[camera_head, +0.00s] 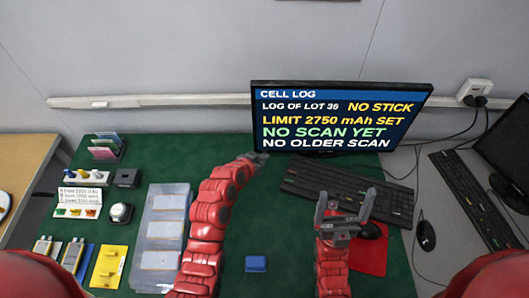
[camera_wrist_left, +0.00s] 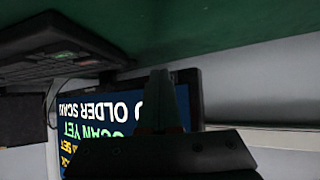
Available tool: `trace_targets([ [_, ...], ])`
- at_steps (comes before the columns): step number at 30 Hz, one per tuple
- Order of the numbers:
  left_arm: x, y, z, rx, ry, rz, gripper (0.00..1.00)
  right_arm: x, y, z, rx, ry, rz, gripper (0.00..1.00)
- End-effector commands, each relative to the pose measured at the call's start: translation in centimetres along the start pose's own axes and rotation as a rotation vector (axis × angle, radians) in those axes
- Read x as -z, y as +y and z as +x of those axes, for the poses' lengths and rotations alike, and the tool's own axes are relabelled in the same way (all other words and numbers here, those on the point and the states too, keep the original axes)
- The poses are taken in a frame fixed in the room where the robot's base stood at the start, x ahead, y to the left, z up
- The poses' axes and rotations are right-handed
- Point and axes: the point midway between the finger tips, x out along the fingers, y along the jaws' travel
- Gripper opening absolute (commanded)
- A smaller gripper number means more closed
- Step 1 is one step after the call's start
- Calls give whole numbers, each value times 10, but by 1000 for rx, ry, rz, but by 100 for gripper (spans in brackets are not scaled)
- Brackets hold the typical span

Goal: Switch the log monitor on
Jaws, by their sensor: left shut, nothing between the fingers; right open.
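The log monitor (camera_head: 330,118) stands at the back of the green table with its screen lit. It reads CELL LOG, LOG OF LOT 35, NO STICK, LIMIT 2750 mAh SET, NO SCAN YET and NO OLDER SCAN. My left gripper (camera_head: 260,157) is shut and empty at the monitor's lower left corner; I cannot tell whether it touches. In the left wrist view the lit monitor (camera_wrist_left: 100,125) appears upside down behind my shut left gripper (camera_wrist_left: 160,82). My right gripper (camera_head: 346,205) is open and empty above the table's right part.
A keyboard (camera_head: 348,190) lies before the monitor. A red mat (camera_head: 370,258) and a mouse (camera_head: 426,236) are at the right. A blue block (camera_head: 256,264) sits between my arms. A clear compartment tray (camera_head: 164,215), yellow plate (camera_head: 110,267) and small racks fill the left.

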Motion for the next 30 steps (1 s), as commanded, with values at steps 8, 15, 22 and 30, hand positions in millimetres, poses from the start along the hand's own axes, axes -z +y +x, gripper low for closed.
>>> trace_targets([
  [8, -8, 7, -8, 0, -2, 0, 0, 0, 0, -2, 0, 0, 0, 100],
  [15, -7, 7, -9, 0, -1, 0, 0, 0, 0, -2, 0, 0, 0, 100],
  [22, -10, 10, -14, 0, 1, 0, 0, 0, 0, -1, 0, 0, 0, 100],
  [30, -25, 24, -32, -1, -2, 0, 0, 0, 0, -1, 0, 0, 0, 100],
])
